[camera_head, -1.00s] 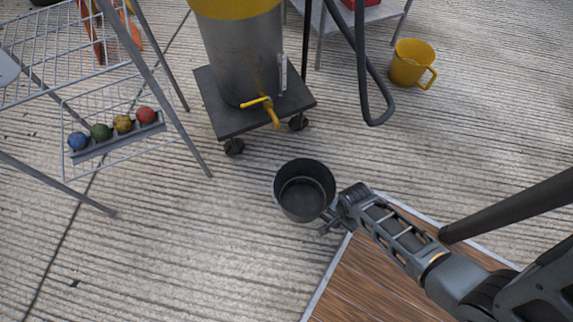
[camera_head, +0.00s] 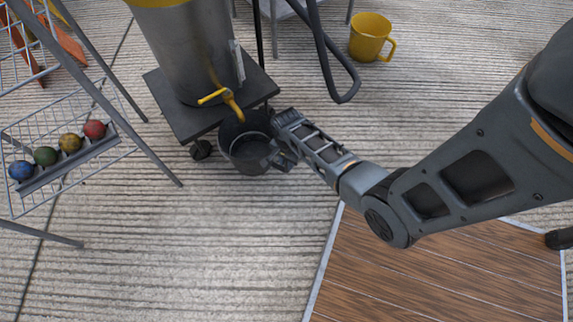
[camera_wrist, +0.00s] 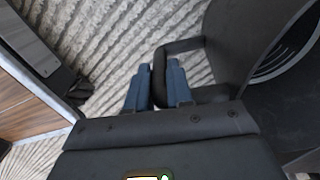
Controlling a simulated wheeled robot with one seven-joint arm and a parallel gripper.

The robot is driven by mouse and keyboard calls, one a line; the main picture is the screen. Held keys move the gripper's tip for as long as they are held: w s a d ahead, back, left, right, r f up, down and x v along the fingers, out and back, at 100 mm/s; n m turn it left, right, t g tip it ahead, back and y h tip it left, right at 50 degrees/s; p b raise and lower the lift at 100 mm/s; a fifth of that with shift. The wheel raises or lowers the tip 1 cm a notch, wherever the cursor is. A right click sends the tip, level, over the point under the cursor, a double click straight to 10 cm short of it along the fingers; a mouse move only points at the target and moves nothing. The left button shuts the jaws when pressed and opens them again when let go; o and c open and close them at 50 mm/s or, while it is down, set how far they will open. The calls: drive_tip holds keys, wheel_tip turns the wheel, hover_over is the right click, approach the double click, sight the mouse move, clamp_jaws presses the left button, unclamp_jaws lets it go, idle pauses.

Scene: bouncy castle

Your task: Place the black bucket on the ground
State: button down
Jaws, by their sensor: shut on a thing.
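The black bucket (camera_head: 246,150) shows in the head view beside the dark wheeled platform, under the yellow tap (camera_head: 228,102) of the metal drum. My gripper (camera_head: 278,155) is at its right side. In the wrist view my gripper (camera_wrist: 158,90) has its blue fingers shut on the handle of the black bucket (camera_wrist: 235,50). The bucket's open mouth faces up toward the head camera. I cannot tell whether its base touches the ground. The ground (camera_head: 200,250) is pale and ribbed.
The metal drum (camera_head: 190,50) stands on the dark platform (camera_head: 185,118). A wire rack with several colored balls (camera_head: 70,143) is at the left. A yellow mug (camera_head: 370,37) sits at the back right. A wooden board (camera_head: 430,275) lies at the lower right. Open ground lies in front.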

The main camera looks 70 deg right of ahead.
sight(286, 168)
drive_tip(key=shift+w+d+f+b, duration=0.1)
drive_tip(key=shift+f+b, duration=0.75)
drive_tip(key=shift+f, duration=0.5)
drive_tip(key=shift+w+d+f+b, duration=0.1)
drive_tip(key=shift+f+b, duration=0.75)
drive_tip(key=shift+f, duration=0.55)
drive_tip(key=c, duration=1)
unclamp_jaws()
drive_tip(key=shift+a, duration=0.1)
